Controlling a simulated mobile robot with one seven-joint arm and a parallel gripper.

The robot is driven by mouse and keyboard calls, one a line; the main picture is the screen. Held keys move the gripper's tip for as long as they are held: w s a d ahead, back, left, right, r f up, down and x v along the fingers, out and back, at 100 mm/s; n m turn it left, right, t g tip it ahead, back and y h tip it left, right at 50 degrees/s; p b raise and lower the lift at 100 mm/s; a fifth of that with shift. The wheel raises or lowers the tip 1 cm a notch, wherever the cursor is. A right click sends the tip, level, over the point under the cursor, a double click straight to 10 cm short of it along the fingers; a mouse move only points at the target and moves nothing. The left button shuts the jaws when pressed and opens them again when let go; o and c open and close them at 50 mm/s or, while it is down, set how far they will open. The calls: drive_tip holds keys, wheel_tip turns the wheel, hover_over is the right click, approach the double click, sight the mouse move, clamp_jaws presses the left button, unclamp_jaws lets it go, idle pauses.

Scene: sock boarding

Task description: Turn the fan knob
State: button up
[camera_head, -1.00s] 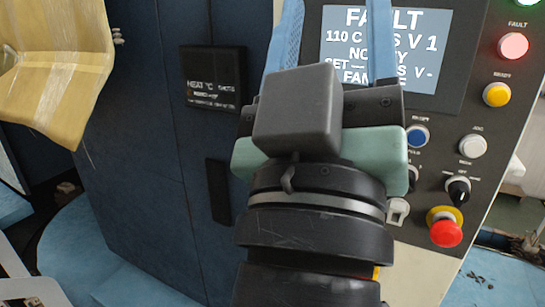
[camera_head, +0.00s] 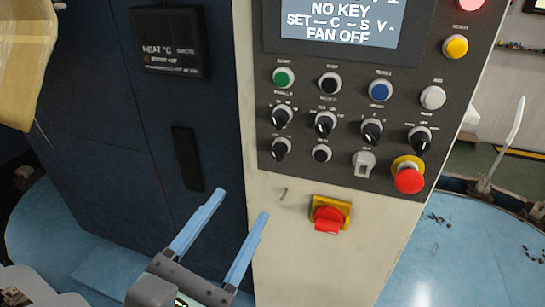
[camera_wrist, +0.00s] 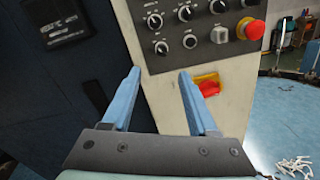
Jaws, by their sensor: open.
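The control panel (camera_head: 350,178) carries several black rotary knobs below the push buttons. In the upper knob row are a far-left knob (camera_head: 282,117), a second knob (camera_head: 325,123), a third knob (camera_head: 371,131) and a right knob (camera_head: 419,140). A lower-left knob (camera_head: 281,149) sits beneath them. The labels are too small to tell which is the fan knob. The display (camera_head: 335,22) reads "FAN OFF". My gripper (camera_head: 243,203) is open and empty, below and left of the knobs, apart from them. Its blue fingers point toward the panel in the wrist view (camera_wrist: 159,72).
A red emergency button (camera_head: 409,180) is at the panel's lower right. A red switch on a yellow plate (camera_head: 328,217) protrudes from the cream front below. A dark heat display (camera_head: 168,42) is at left. A yellowish sheet (camera_head: 22,60) hangs at the far left.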

sight(275, 157)
drive_tip(key=shift+n, duration=0.4)
drive_tip(key=p+x, duration=0.1)
drive_tip(key=x, duration=0.3)
drive_tip(key=p+x, duration=0.1)
drive_tip(key=x, duration=0.3)
drive_tip(key=p+x, duration=0.2)
drive_tip(key=x, duration=0.2)
drive_tip(key=shift+w+d+f, duration=0.25)
drive_tip(key=shift+w+f, duration=0.05)
drive_tip(key=shift+f, duration=0.05)
clamp_jaws()
